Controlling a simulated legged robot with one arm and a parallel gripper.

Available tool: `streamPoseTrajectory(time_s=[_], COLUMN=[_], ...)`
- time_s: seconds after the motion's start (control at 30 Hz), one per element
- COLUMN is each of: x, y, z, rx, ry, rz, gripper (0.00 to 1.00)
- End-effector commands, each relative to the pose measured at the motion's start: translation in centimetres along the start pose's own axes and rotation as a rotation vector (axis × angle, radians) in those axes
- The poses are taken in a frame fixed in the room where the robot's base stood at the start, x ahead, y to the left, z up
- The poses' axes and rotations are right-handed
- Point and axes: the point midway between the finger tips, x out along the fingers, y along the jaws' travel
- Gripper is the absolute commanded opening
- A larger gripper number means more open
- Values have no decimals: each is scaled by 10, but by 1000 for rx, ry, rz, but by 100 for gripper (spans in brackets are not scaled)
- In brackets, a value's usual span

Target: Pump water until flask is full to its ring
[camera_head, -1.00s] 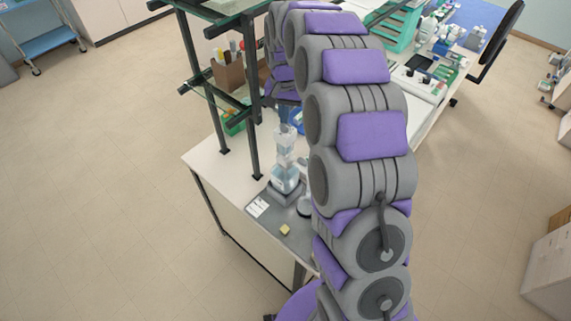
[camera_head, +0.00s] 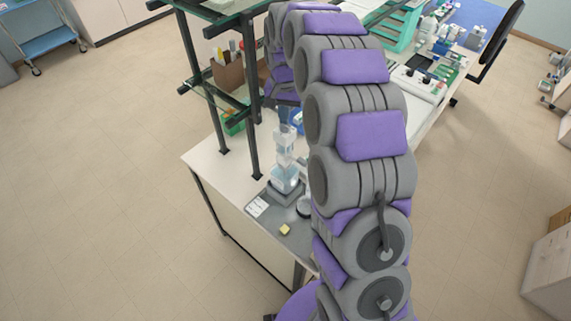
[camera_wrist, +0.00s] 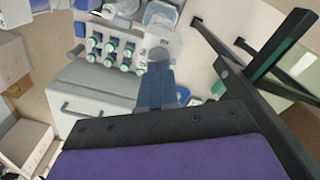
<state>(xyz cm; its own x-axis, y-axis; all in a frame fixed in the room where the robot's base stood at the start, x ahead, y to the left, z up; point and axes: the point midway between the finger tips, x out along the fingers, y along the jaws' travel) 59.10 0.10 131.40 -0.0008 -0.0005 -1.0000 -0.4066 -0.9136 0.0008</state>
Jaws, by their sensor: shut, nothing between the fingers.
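A clear glass vessel with pale blue liquid (camera_head: 285,181) stands on a dark grey mat (camera_head: 290,225) at the table's near edge in the head view. A clear, pale stacked pump part (camera_head: 284,150) rises directly above it. The liquid's level against any ring is too small to tell. My gripper (camera_head: 286,126) points down just above the pump's top; I cannot tell whether it touches. In the wrist view, my gripper's blue fingers (camera_wrist: 157,70) are together and empty, with their tips at a grey round part (camera_wrist: 158,52) beside a white surface.
A dark rack frame (camera_head: 252,100) stands left of the vessel. A yellow block (camera_head: 284,230) and a white label card (camera_head: 257,206) lie on the mat. A cardboard box (camera_head: 228,73) stands behind. Several green-capped bottles (camera_wrist: 111,48) show in the wrist view.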

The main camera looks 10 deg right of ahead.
Motion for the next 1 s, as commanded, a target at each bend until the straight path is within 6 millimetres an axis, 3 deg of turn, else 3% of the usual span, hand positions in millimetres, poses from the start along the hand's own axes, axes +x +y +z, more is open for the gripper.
streamPoseTrajectory(time_s=[1.0], x=[34], y=[0], z=[0], rx=[0], ry=[-3], rz=[1], gripper=[0])
